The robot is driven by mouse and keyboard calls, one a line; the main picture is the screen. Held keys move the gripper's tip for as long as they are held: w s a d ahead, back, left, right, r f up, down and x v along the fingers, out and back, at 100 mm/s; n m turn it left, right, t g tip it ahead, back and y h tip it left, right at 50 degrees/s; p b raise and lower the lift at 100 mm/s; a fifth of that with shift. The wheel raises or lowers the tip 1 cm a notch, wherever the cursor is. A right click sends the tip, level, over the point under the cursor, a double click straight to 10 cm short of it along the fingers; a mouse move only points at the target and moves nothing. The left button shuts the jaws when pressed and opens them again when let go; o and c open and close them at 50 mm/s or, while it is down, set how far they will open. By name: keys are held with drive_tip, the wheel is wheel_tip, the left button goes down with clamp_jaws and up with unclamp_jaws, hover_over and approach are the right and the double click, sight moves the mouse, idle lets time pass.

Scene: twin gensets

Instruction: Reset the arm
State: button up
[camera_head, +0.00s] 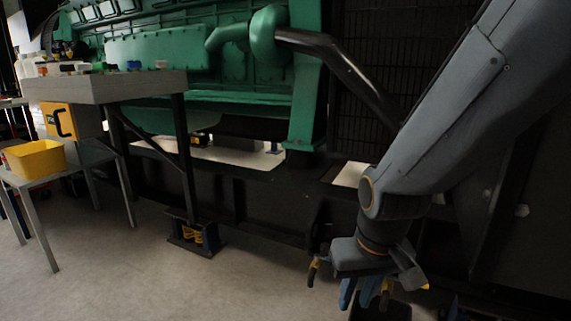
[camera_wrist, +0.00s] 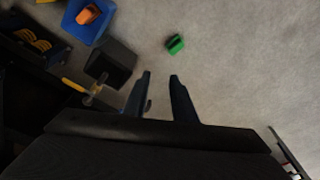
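My arm reaches down from the upper right in the head view, and my gripper (camera_head: 362,296) hangs low in front of the dark genset frame, pointing at the floor. In the wrist view my gripper (camera_wrist: 160,78) shows two dark fingers set apart, with only grey floor between their tips. The gripper is open and empty. A small green object (camera_wrist: 175,44) lies on the floor beyond the right fingertip, apart from it.
A blue bin (camera_wrist: 90,22) with an orange item and a black box (camera_wrist: 110,63) stand left of the fingers. The green genset (camera_head: 160,50) fills the back. A table with a yellow bin (camera_head: 36,159) stands left. Floor (camera_head: 240,270) is clear at centre-left.

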drive_tip(key=s+a+r+n+g+y, duration=0.15)
drive_tip(key=s+a+r+n, duration=0.4)
drive_tip(key=s+a, duration=0.8)
drive_tip(key=d+r+m+h+p, duration=0.1)
drive_tip(key=d+r+m+p, duration=0.2)
drive_tip(key=d+r+p, duration=0.6)
drive_tip(key=d+r+m+h+p, duration=0.1)
drive_tip(key=d+r+m+p, duration=0.3)
drive_tip(key=d+r+p, duration=0.6)
wheel_tip(320, 180, up, 7)
drive_tip(key=p, duration=1.5)
drive_tip(key=shift+w+d+r+g, duration=0.15)
drive_tip(key=shift+d+g, duration=0.05)
drive_tip(key=shift+g, duration=0.15)
